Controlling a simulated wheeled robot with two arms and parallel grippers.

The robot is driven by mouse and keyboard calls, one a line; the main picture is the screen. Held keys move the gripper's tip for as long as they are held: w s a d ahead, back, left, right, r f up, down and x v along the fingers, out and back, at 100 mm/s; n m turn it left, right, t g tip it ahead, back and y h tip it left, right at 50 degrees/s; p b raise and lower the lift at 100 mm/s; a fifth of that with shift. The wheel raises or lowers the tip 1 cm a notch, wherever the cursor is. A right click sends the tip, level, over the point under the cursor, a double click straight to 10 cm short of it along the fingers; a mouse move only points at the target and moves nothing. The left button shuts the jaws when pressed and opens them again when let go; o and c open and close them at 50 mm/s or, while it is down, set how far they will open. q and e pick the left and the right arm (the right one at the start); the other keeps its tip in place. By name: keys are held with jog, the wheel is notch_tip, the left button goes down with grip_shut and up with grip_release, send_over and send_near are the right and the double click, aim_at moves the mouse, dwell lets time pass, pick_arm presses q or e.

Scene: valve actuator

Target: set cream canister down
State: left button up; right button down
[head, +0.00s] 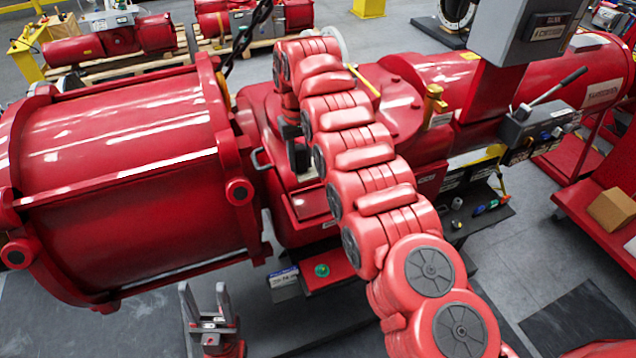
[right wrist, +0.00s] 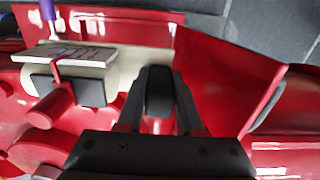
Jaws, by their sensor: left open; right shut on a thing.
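In the head view the dark end of my right gripper (head: 298,150) is over the red valve housing, partly behind my own arm, and the canister cannot be made out there. My left gripper (head: 203,292) is open and empty at the bottom, in front of the large red cylinder (head: 120,150).
A grey box with a lever (head: 540,122) sits on the right part of the actuator. A red cart with a cardboard box (head: 612,209) stands at right. A green round item (head: 321,270) lies below the housing. Grey floor (head: 510,260) is open at lower right.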

aim_at(301, 173)
jog(key=shift+w+f+b, duration=0.15)
jog(key=shift+f+b, duration=0.1)
jog(key=shift+b, duration=0.05)
jog(key=f+b, duration=0.2)
jog(key=s+f+b, duration=0.1)
jog(key=f+b, duration=0.1)
jog(key=shift+d+f+b, duration=0.1)
jog(key=shift+f+b, duration=0.05)
jog(key=shift+b, duration=0.2)
jog(key=shift+f, duration=0.1)
jog(key=shift+w+f, duration=0.3)
jog(key=shift+f, duration=0.35)
jog(key=shift+a+f, duration=0.2)
jog(key=shift+f, duration=0.1)
jog(key=shift+s+d+f+p, duration=0.15)
jog(key=shift+s+f+p, duration=0.1)
jog(key=shift+f+p, duration=0.6)
jog(key=shift+f, duration=0.3)
jog(key=shift+w+f, duration=0.15)
jog(key=shift+w, duration=0.05)
